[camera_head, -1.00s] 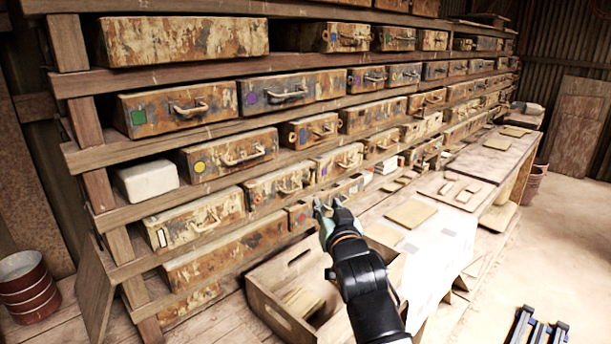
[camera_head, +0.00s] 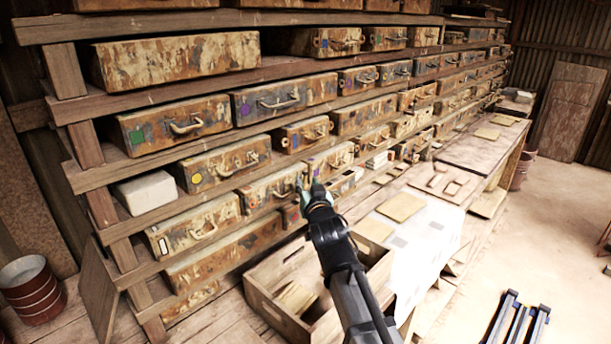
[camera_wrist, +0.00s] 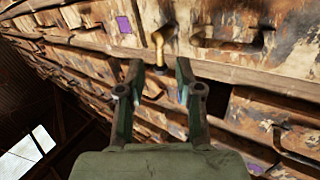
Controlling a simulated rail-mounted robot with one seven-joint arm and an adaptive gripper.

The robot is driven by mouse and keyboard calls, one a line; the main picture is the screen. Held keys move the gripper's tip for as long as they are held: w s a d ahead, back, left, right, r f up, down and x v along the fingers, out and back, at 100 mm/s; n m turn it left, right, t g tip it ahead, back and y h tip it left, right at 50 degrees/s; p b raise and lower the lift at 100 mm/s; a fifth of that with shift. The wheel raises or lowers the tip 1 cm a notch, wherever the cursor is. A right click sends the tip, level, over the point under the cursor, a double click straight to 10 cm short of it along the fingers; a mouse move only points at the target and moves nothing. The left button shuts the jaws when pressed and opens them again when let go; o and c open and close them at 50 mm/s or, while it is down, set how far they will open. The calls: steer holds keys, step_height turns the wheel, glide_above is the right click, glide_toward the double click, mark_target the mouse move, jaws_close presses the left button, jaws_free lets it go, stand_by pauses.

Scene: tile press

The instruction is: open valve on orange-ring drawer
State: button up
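My gripper (camera_head: 306,186) is in front of the lower rows of rusty drawers, close to a drawer front (camera_head: 272,190). In the wrist view its two fingers (camera_wrist: 158,88) are apart with nothing held between them. A drawer one row up carries a small orange-looking mark (camera_head: 285,142), too small to confirm as a ring. No valve is clearly recognisable.
Wooden shelves hold many drawers with coloured marks. An open wooden crate (camera_head: 262,301) stands below my arm. A white block (camera_head: 147,192) sits on a shelf at left. A bench (camera_head: 470,158) runs along the right, and the floor at right is mostly clear.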

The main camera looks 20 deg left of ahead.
mark_target(304, 180)
steer(key=shift+x, duration=1.55)
jaws_close()
steer(key=shift+s+f+b, duration=0.1)
steer(key=shift+f+b, duration=0.1)
steer(key=shift+b, duration=0.35)
steer(key=b, duration=0.2)
steer(key=shift+f+n+t+b, duration=0.15)
steer(key=shift+n+t+b, duration=0.15)
steer(key=shift+n, duration=0.1)
steer(key=shift+s+a+n+y+b, duration=0.15)
steer(key=shift+n+y+b, duration=0.2)
steer(key=shift+b, duration=0.45)
steer(key=shift+r, duration=0.3)
